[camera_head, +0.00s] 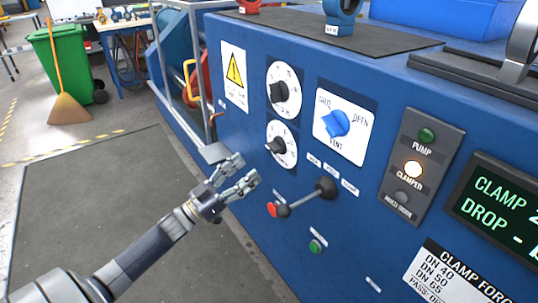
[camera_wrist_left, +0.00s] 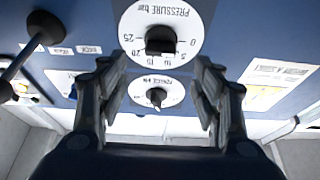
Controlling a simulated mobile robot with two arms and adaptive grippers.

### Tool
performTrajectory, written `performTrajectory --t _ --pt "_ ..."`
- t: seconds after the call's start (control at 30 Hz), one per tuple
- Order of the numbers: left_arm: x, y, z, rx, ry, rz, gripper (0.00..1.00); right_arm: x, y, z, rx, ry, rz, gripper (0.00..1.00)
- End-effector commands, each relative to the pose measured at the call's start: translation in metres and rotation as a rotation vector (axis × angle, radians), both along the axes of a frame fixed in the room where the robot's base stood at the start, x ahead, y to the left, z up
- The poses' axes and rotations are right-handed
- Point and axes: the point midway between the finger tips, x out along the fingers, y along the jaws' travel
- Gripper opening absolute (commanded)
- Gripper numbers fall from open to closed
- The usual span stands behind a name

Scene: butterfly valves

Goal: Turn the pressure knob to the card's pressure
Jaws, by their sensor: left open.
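The pressure knob (camera_head: 276,146) is a black knob on a white round dial, the lower of two on the blue panel. In the left wrist view it shows upside down at the top (camera_wrist_left: 160,40), its dial marked PRESSURE bar. I cannot tell its exact setting. My left gripper (camera_head: 248,169) is open and empty, below and left of this dial, apart from it. In the left wrist view its fingers (camera_wrist_left: 160,85) frame the space under the pressure knob. A white printed card (camera_head: 460,275) headed CLAMP FORCE is at lower right; no pressure is readable on it.
The upper dial (camera_head: 283,90) is just above. A yellow warning sign (camera_head: 234,75) is to the left. Floor in front of the panel is clear.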

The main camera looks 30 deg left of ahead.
Motion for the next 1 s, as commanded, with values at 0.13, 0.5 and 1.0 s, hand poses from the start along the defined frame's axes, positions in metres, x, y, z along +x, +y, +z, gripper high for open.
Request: performTrajectory --t 0.13,0.5,1.0 --pt "0.023 -0.01 0.011 0.0 -0.003 0.0 0.6 0.0 0.0 0.005 0.0 -0.003 0.0 0.4" --pt "0.071 -0.029 0.031 0.0 0.0 0.002 0.6 -0.002 -0.001 0.018 0.0 -0.01 -0.002 0.4" --pt "0.08 -0.033 0.034 0.0 0.004 0.003 0.51 -0.003 -0.001 0.022 0.001 -0.01 -0.003 0.4"
